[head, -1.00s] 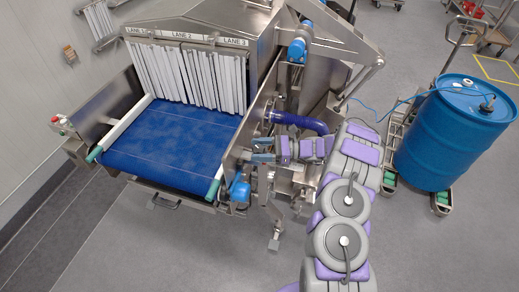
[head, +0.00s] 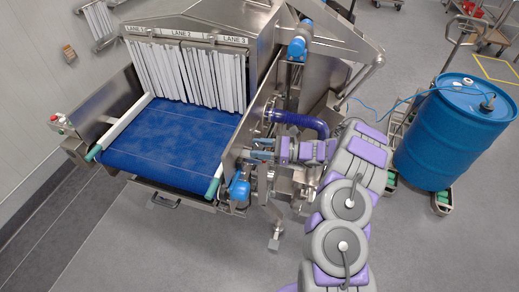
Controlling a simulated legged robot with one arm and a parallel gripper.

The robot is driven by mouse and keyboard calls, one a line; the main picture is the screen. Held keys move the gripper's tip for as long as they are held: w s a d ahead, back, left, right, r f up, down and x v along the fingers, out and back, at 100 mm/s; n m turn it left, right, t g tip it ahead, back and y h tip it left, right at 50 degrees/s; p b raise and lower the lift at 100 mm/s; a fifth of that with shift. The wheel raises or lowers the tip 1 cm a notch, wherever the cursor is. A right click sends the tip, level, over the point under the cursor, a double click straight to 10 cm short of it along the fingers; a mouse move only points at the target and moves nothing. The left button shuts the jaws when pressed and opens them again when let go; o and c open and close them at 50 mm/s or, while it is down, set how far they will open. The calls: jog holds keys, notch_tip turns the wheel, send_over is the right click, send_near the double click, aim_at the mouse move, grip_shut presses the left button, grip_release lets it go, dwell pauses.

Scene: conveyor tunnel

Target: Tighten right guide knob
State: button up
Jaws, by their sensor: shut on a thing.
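My gripper (head: 261,149) reaches in from the right to the outer side of the conveyor's right side plate (head: 236,146). Its blue-grey fingers are shut on the right guide knob, which is mostly hidden between them. The right guide (head: 228,150) is a pale rail along the right edge of the blue belt (head: 170,143), with a teal end (head: 212,188). The knob's turn and how tight it sits cannot be seen.
White strip curtains (head: 185,75) hang at the tunnel mouth. A blue motor (head: 239,186) sits just below my gripper, and a dark blue curved pipe (head: 302,122) runs just above my wrist. A blue drum (head: 450,135) stands at right. Floor at front left is clear.

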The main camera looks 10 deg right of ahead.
jog(key=m+t+h+b, duration=0.2)
jog(key=m+t, duration=0.1)
jog(key=t, duration=0.1)
jog(key=m+t+h+b, duration=0.2)
jog(key=m+t+h, duration=0.1)
jog(key=t, duration=0.1)
jog(key=shift+a+h+b, duration=0.1)
jog(key=shift+h+b, duration=0.2)
jog(key=shift+b, duration=0.1)
jog(key=shift+s+r+m+t+h+p, duration=0.15)
jog(key=shift+m+t+h+p, duration=0.55)
jog(key=shift+m+h, duration=0.65)
jog(key=shift+t+h+p, duration=0.3)
jog(key=shift+t+h, duration=0.1)
jog(key=shift+h, duration=0.15)
jog(key=shift+f+m+h, duration=0.2)
jog(key=shift+m+h, duration=0.1)
jog(key=shift+m, duration=0.05)
jog(key=o, duration=1)
jog(key=shift+c, duration=0.2)
